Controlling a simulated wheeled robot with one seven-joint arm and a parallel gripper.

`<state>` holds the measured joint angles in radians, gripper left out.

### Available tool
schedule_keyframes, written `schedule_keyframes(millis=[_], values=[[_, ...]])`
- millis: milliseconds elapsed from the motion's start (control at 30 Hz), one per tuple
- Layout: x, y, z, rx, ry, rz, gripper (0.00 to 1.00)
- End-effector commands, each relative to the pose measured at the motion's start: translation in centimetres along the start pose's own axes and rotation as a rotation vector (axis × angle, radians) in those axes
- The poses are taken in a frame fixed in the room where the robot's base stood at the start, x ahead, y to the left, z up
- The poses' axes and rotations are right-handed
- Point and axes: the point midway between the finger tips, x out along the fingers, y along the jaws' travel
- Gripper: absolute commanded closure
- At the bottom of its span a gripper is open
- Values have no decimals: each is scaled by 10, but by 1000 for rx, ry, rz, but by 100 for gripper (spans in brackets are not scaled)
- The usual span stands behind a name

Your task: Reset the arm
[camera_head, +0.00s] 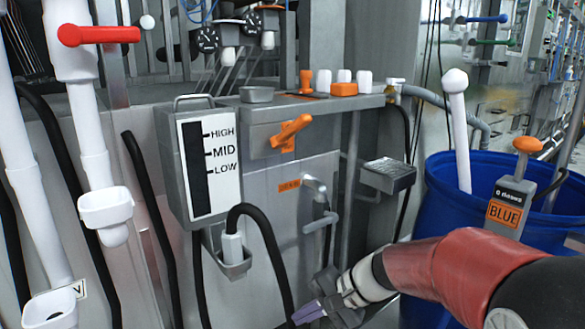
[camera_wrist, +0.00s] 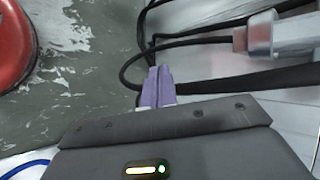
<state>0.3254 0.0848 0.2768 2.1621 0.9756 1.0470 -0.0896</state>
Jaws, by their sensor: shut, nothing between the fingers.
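My gripper (camera_head: 312,312) is low at the bottom centre of the head view, in front of the grey machine panel. Its purple fingers are together and hold nothing. In the wrist view the shut fingers (camera_wrist: 157,87) point toward black cables on the floor. My arm comes in from the lower right in the head view.
A blue bin (camera_head: 440,185) with a BLUE-labelled dispenser (camera_head: 505,212) stands at the right. The level gauge box (camera_head: 205,160), orange lever (camera_head: 290,132) and a hanging black hose (camera_head: 268,240) are on the machine. White pipes (camera_head: 95,165) stand at the left. A red round object (camera_wrist: 14,48) shows in the wrist view.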

Motion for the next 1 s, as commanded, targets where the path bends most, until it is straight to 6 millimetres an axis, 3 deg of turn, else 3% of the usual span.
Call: schedule_keyframes(millis=[100, 400, 633, 1000], values=[[-25, 22, 37, -168, 96, 179, 100], [-100, 83, 94, -525, 364, 535, 100], [-139, 111, 110, -681, 509, 668, 100], [-147, 117, 112, -709, 537, 696, 100]])
